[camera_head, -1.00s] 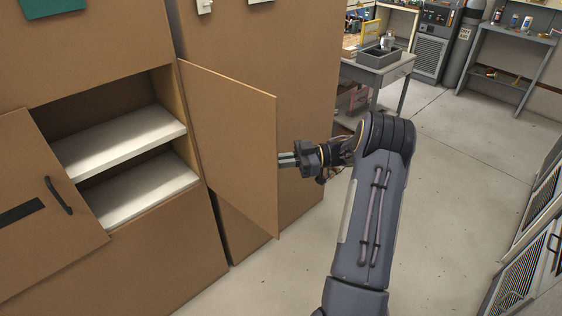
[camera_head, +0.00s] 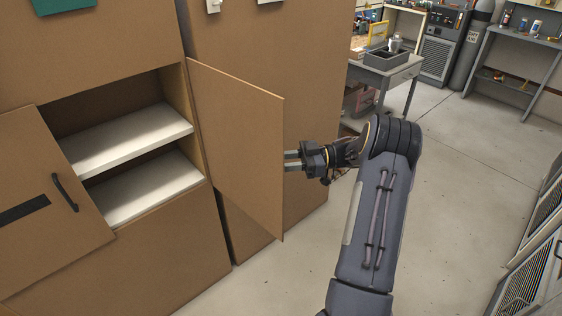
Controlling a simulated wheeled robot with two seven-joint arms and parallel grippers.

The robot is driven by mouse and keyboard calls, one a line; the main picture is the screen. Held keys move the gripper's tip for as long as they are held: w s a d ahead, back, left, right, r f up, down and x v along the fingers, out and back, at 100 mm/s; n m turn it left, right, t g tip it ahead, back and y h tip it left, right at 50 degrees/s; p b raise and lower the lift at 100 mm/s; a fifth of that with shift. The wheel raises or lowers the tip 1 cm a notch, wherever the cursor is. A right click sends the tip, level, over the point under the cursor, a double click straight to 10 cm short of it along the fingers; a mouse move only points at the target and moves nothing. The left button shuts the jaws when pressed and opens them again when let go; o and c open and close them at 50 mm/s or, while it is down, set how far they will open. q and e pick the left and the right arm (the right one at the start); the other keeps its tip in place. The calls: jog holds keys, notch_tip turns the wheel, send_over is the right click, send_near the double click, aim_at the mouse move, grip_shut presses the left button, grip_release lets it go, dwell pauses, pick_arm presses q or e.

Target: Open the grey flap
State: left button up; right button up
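No flap that looks grey is in view; the cabinet (camera_head: 128,255) and its doors are brown. The right-hand door (camera_head: 240,150) is swung outward on its right-side hinge, and its inner face hides part of the surface behind. The left-hand door (camera_head: 30,235) covers the left of the opening and has a black handle (camera_head: 65,192). My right gripper (camera_head: 291,161) is at the free edge of the right-hand door, with its two fingers apart and nothing seen between them. I cannot tell whether they touch the door. My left gripper is not in view.
Two white shelves (camera_head: 130,138) show inside the cabinet opening. A tall brown panel (camera_head: 310,60) stands to the right of the cabinet. A grey table (camera_head: 385,72) with a grey bin is at the back. The floor (camera_head: 450,190) right of my arm is clear.

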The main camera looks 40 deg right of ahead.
jog(key=b+v, duration=0.1)
jog(key=v, duration=0.6)
jog(key=shift+d, duration=0.15)
jog(key=shift+s, duration=0.1)
